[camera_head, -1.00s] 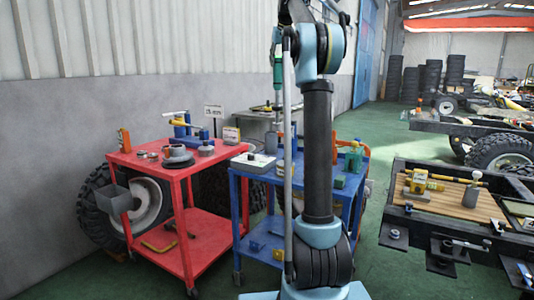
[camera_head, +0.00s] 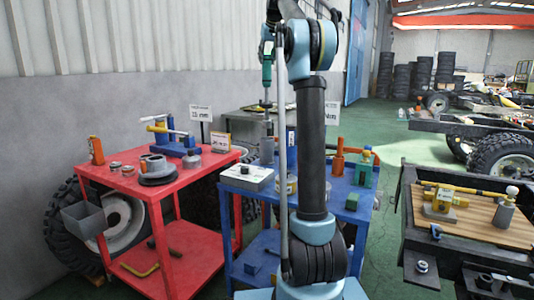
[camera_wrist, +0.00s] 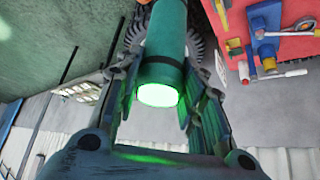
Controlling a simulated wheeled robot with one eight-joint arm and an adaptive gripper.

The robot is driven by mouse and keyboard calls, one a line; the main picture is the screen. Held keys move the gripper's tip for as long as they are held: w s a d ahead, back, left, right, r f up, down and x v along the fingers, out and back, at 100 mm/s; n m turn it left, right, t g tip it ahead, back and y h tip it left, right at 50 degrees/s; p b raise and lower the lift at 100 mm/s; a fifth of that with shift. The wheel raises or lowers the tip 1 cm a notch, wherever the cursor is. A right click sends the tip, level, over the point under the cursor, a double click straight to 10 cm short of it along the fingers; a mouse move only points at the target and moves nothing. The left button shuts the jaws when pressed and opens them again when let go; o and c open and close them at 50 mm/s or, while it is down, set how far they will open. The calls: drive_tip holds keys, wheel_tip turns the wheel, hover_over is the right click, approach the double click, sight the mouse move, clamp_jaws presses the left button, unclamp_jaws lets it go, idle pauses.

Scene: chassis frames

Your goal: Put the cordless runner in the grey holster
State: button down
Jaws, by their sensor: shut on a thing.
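The cordless runner (camera_head: 266,66) is a green, tube-shaped tool. It hangs upright, high over the blue cart in the head view, with a thin dark shaft pointing down. In the wrist view its green body (camera_wrist: 166,42) shows a dark band and a glowing pale green end. My gripper (camera_wrist: 165,65) is shut on it, one finger on each side. The grey holster (camera_head: 84,220) is a grey box on the left front side of the red cart, well to the left of and below the runner. I cannot see inside it.
The red cart (camera_head: 118,178) carries a blue vise (camera_head: 178,143), a dark round part (camera_head: 157,172) and small parts. The blue cart (camera_head: 247,197) holds a grey box and several tools. A big tyre stands behind the red cart. A truck frame (camera_head: 420,250) lies at right.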

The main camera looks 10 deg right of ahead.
sight(267, 104)
drive_tip(key=shift+a+f, duration=0.1)
drive_tip(key=shift+f, duration=0.2)
wheel_tip(267, 104, down, 17)
drive_tip(key=shift+w+f, duration=0.1)
drive_tip(key=shift+f, duration=0.05)
idle(0.5)
drive_tip(key=c, duration=1.1)
unclamp_jaws()
drive_tip(key=shift+o, duration=0.2)
drive_tip(key=v, duration=1.2)
